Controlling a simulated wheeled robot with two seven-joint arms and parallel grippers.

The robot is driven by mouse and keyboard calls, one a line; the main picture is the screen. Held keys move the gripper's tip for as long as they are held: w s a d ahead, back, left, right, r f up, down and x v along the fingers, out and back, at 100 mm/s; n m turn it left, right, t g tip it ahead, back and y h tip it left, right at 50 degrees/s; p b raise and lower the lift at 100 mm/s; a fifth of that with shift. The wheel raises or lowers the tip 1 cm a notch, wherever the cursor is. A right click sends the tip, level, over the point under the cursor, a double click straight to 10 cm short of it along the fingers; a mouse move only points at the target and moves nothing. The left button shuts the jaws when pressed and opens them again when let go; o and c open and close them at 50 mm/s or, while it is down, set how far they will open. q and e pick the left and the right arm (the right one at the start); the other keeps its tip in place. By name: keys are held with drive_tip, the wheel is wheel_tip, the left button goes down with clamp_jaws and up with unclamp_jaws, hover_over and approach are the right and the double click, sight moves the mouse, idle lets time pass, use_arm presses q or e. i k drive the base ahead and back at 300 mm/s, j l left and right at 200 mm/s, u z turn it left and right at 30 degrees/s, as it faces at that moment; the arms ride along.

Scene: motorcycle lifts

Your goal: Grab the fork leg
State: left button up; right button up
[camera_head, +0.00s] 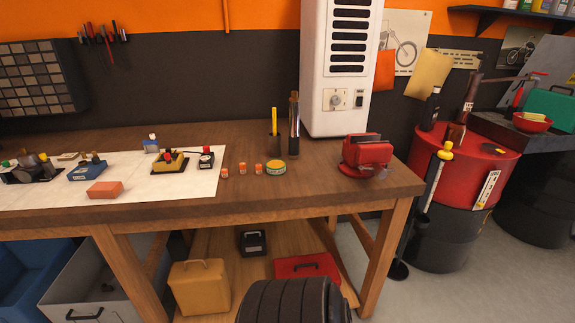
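No thing in view is plainly the fork leg. The closest match is a slim, dark, shiny upright cylinder (294,130) standing on the workbench, just right of a dark cup (273,148) with a yellow stick in it. A long grey rod with a yellow head (445,155) leans against the red-topped drum on the right; I cannot tell whether it is the fork leg. Neither my left nor my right gripper is in view, and nothing is seen held.
A white cabinet (340,65) stands behind. The red-topped drum (470,150) stands right. A black ribbed shape (295,302) fills the bottom middle.

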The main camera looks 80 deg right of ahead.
sight(293, 137)
drive_tip(key=z, duration=2.25)
